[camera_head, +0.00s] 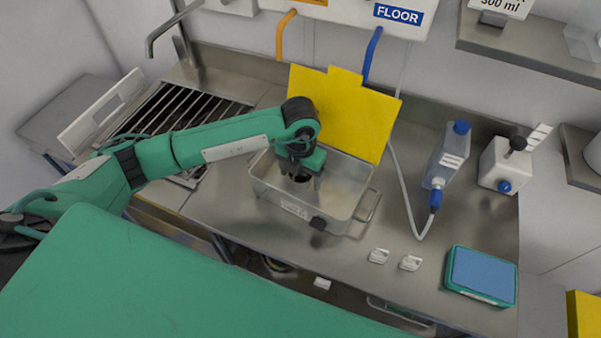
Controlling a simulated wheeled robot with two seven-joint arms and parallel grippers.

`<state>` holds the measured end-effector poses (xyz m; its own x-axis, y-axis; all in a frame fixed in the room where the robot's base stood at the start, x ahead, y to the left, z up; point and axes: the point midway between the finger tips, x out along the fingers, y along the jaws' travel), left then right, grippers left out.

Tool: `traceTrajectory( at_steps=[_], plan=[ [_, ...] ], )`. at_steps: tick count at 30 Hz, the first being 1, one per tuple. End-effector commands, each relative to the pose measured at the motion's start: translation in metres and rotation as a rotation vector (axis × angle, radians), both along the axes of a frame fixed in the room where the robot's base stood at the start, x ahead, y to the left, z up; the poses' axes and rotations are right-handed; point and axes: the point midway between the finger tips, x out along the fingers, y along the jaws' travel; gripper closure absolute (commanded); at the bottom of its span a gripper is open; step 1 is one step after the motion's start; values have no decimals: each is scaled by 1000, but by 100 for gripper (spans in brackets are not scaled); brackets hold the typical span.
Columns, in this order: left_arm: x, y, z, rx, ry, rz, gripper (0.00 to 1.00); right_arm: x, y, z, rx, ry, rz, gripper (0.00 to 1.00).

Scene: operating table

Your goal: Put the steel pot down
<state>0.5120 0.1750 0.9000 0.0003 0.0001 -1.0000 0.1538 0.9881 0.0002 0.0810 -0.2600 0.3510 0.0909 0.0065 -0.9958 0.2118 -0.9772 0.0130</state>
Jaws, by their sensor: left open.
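A rectangular steel container (270,197) with a side handle and a pale label stands on the steel counter. It is the clearest pot-like vessel in view. My left arm comes in from the left, and my left gripper (303,184) points down over the inside of the container. The gripper is open. Its fingertips are dark and small here, and I cannot tell whether they touch anything. A black knob-like part (318,223) shows at the container's front wall. My right gripper is not in view.
A yellow panel (345,110) stands behind the container. To the right are a clear bottle (448,155), a white canister (505,165) and a blue-topped green box (482,274). Small white pieces (379,256) lie at the counter's front. A slatted drainer (175,112) is at left.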

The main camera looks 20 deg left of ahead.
Motion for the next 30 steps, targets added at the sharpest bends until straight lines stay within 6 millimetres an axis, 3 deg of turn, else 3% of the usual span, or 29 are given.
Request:
traceTrajectory(
  at_steps=[4, 7, 15, 21, 30],
  plan=[
    [0, 0, 6, 0, 0, 0, 24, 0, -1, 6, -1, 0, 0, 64],
    [2, 0, 18, -1, -6, 0, 24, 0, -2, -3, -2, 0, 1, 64],
    [1, 0, 77, -1, -6, -1, 24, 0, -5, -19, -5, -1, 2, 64],
    [1, 0, 110, 0, -3, 0, 24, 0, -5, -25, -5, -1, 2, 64],
    [0, 0, 124, 0, 0, -1, 24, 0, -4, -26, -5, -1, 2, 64]
  ],
)
